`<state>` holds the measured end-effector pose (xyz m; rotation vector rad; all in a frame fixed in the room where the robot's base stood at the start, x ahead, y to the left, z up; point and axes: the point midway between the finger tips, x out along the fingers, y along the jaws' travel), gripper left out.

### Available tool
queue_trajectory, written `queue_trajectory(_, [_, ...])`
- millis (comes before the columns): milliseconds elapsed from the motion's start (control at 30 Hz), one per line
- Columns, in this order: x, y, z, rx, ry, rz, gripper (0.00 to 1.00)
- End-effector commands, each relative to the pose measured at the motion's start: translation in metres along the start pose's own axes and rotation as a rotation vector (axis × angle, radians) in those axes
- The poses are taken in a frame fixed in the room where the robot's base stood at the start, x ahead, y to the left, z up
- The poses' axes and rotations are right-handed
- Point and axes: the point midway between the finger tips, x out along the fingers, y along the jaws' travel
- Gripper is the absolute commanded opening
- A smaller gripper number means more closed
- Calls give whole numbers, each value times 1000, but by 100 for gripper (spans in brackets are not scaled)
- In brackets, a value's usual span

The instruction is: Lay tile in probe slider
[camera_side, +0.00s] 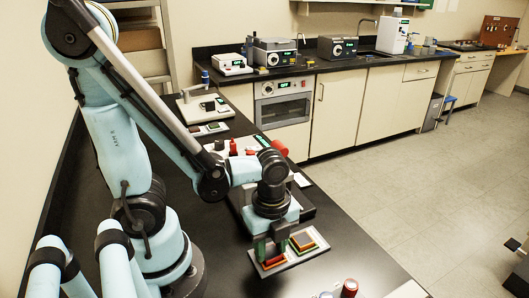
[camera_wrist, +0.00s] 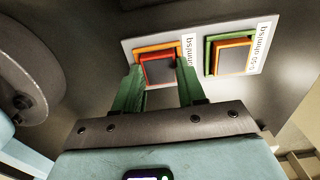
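My gripper (camera_wrist: 158,64) points down with its two green fingers apart, one on each side of a red-edged square (camera_wrist: 160,70) with a grey middle. This square sits inside a larger orange square (camera_wrist: 140,52) on a pale plate (camera_wrist: 128,45). I cannot tell whether the fingertips touch the square. In the side view my gripper (camera_side: 271,249) is low over the same plate (camera_side: 300,259), and the red square (camera_side: 272,263) shows beneath the fingers. No part named as a probe slider can be made out for certain.
A second plate area to the right holds nested green and orange squares (camera_wrist: 230,55) with a printed label (camera_wrist: 261,48). A red-topped bottle (camera_side: 349,288) stands near the front edge. Instruments (camera_side: 205,105) line the bench behind.

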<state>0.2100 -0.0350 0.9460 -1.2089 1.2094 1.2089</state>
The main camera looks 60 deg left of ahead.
Motion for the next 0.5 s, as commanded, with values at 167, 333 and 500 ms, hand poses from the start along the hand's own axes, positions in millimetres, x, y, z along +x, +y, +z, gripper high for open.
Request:
queue_trajectory(167, [0, 0, 0, 0, 0, 0, 0])
queue_trajectory(333, [-2, 0, 0, 0, 0, 0, 0])
queue_trajectory(500, [-13, 0, 0, 0, 0, 0, 0])
